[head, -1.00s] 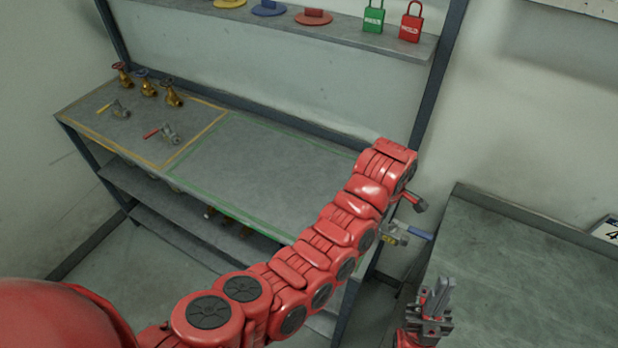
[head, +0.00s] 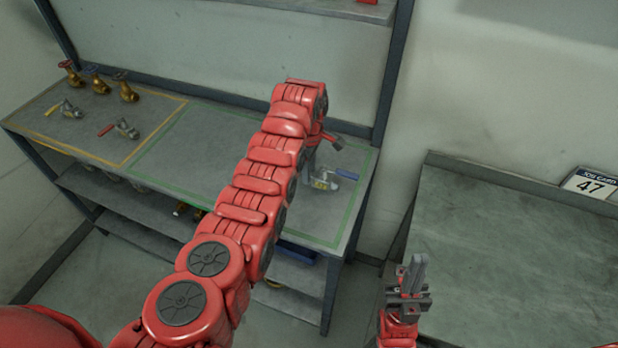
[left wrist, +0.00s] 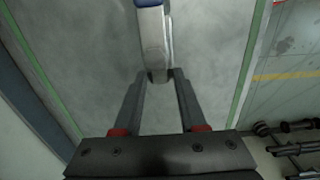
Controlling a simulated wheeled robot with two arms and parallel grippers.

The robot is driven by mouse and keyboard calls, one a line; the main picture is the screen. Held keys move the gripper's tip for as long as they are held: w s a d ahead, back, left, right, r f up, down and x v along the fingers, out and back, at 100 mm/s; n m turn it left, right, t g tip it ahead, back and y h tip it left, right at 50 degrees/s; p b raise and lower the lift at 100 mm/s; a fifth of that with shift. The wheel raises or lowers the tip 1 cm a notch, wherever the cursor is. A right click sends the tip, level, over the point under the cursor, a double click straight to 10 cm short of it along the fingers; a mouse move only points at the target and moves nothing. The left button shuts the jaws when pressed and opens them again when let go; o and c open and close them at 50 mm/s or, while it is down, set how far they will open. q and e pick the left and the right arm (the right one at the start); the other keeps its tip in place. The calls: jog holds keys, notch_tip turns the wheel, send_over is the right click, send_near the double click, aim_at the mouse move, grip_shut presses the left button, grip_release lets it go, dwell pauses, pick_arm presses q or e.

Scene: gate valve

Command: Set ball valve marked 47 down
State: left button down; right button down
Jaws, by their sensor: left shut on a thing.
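The ball valve (head: 325,182) has a grey metal body, a blue lever and a small yellow tag whose marking is too small to read. My left gripper (head: 312,162) is shut on it, partly hidden behind my red arm, over the right part of the green-outlined area (head: 210,150) of the bench. In the left wrist view the valve's grey part (left wrist: 153,45) sits between the fingertips (left wrist: 159,74), with blue at the top edge. I cannot tell whether it touches the bench. My right gripper (head: 416,274) is empty, beside the right-hand table; its finger gap is unclear.
A yellow-outlined area (head: 150,140) at the left holds several brass valves (head: 98,82) and two grey ball valves (head: 125,130). A card reading 47 (head: 590,186) stands on the right-hand table (head: 500,260). The green area left of my arm is clear.

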pick_arm(q)
jog(key=shift+f+p, duration=0.5)
jog(key=shift+f, duration=0.45)
jog(key=shift+s+f, duration=0.1)
jog(key=shift+f, duration=0.7)
jog(key=c, duration=0.9)
grip_release()
jog(key=shift+f, duration=0.15)
jog(key=o, duration=0.4)
jog(key=shift+o, duration=0.2)
